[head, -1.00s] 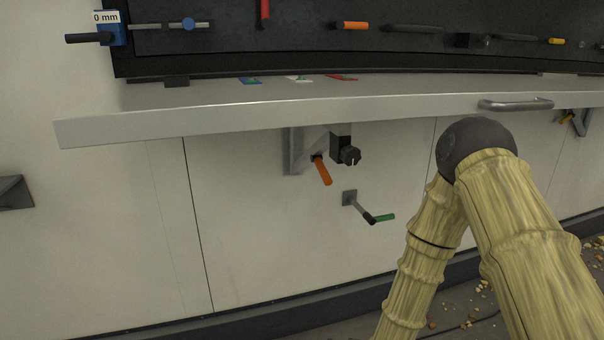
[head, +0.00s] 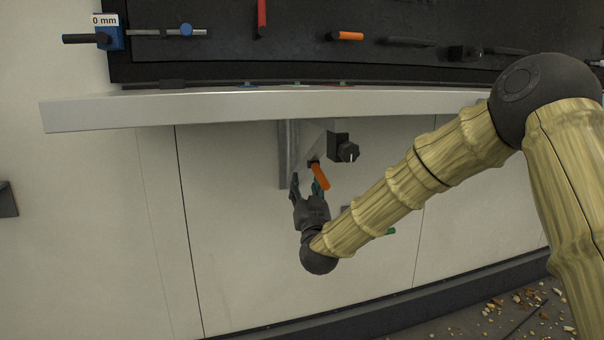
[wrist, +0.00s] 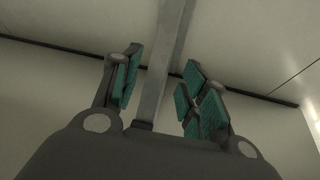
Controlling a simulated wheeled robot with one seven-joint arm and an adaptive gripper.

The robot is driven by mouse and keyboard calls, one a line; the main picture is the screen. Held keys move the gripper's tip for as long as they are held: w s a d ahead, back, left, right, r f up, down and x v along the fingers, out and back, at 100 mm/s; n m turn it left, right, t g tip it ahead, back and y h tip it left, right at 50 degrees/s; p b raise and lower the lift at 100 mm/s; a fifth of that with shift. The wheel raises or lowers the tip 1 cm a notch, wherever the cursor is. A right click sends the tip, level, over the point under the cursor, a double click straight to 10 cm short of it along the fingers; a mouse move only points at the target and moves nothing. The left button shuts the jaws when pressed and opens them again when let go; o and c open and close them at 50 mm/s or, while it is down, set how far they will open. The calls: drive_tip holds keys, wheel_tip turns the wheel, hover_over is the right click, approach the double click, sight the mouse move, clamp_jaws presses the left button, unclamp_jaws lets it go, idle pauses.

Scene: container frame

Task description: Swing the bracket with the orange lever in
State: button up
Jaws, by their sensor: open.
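The bracket (head: 288,152) is a grey metal support under the shelf, on the white wall in the head view. Its orange lever (head: 320,175) hangs tilted down and to the right below the bracket's arm. My gripper (head: 307,187) is open just below the bracket, with its fingers pointing up and the right finger close to the lever; I cannot tell whether they touch. In the wrist view, a grey metal bar (wrist: 165,60) of the bracket runs between the open green-padded fingers (wrist: 160,90). The orange lever does not show in the wrist view.
The shelf (head: 200,109) overhangs the bracket. A green-tipped handle (head: 391,232) is mostly hidden behind my arm.

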sight(303, 173)
drive_tip(key=b+x, duration=0.1)
drive_tip(key=x, duration=0.6)
drive_tip(key=shift+w+r, duration=0.1)
drive_tip(key=shift+w, duration=0.2)
clamp_jaws()
